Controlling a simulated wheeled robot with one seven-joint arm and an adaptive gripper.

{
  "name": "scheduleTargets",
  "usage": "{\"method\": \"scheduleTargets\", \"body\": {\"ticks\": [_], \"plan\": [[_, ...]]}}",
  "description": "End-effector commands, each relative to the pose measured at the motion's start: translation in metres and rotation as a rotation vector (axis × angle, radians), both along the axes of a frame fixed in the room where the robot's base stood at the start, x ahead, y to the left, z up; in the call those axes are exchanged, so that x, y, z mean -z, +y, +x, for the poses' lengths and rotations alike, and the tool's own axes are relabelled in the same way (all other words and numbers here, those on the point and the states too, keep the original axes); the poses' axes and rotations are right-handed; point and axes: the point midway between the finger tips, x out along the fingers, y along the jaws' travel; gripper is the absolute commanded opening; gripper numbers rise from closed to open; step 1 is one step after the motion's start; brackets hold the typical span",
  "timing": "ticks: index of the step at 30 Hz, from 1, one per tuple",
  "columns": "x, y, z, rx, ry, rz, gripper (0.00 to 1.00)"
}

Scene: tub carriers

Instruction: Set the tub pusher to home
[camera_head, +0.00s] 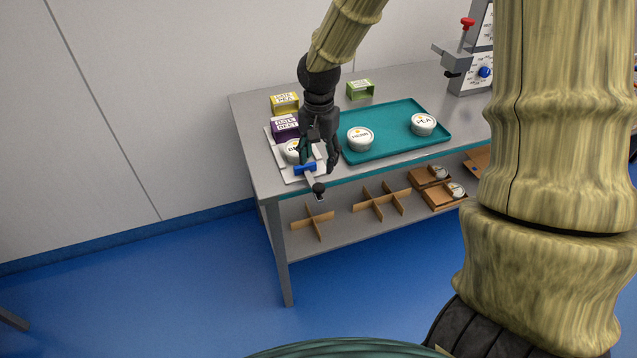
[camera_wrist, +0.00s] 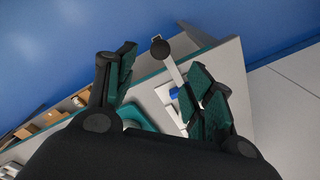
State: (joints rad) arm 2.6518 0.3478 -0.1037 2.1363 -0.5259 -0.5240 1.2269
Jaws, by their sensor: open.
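The tub pusher is a blue block (camera_head: 305,168) on a pale rod that ends in a black knob (camera_head: 319,188), at the front edge of a white plate (camera_head: 287,165). A white lidded tub (camera_head: 293,149) sits behind the blue block, its label partly hidden by my gripper. My gripper (camera_head: 320,160) is open above the plate's right side, pointing down. In the wrist view the black knob (camera_wrist: 158,47) and the rod show between the open fingers (camera_wrist: 160,70). The blue block (camera_wrist: 175,93) is partly hidden by the right finger. I cannot tell whether a finger touches the pusher.
A teal tray (camera_head: 385,150) holds two white tubs (camera_head: 361,139) (camera_head: 423,124) right of the plate. A purple carton (camera_head: 285,127), a yellow carton (camera_head: 285,103) and a green carton (camera_head: 360,90) stand behind. A grey machine with a red-knobbed lever (camera_head: 467,23) stands at back right. Cardboard dividers (camera_head: 381,202) lie on the shelf below.

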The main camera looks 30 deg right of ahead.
Motion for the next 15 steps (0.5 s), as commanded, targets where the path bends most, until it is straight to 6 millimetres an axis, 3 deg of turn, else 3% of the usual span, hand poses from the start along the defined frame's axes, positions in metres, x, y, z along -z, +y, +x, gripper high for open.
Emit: {"method": "scheduleTargets", "body": {"ticks": [15], "plan": [[0.058, 0.000, -0.001, -0.002, 0.003, -0.001, 0.53]]}}
